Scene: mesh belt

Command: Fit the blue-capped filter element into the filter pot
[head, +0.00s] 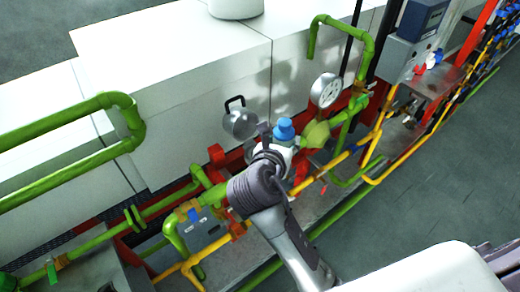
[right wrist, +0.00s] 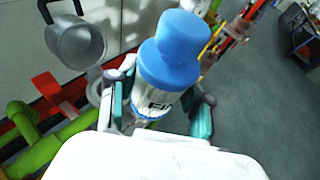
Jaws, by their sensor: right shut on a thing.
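The blue-capped filter element (right wrist: 160,85) is in my right gripper (right wrist: 157,112), a finger on each side of its white body. In the head view its blue cap (head: 285,129) points up above my right gripper (head: 277,146). A grey round vessel with a black handle, which looks like the filter pot (head: 240,123), stands just left of the element, apart from it. It also shows at the upper left of the right wrist view (right wrist: 76,43). I cannot see clearly into it. My left gripper is not in view.
Green pipes (head: 70,122), yellow pipes (head: 385,165) and red framework surround the spot. A pressure gauge (head: 326,90) and green fittings stand close on the right. White cabinets (head: 180,60) stand behind. Open grey floor (head: 440,180) lies to the right.

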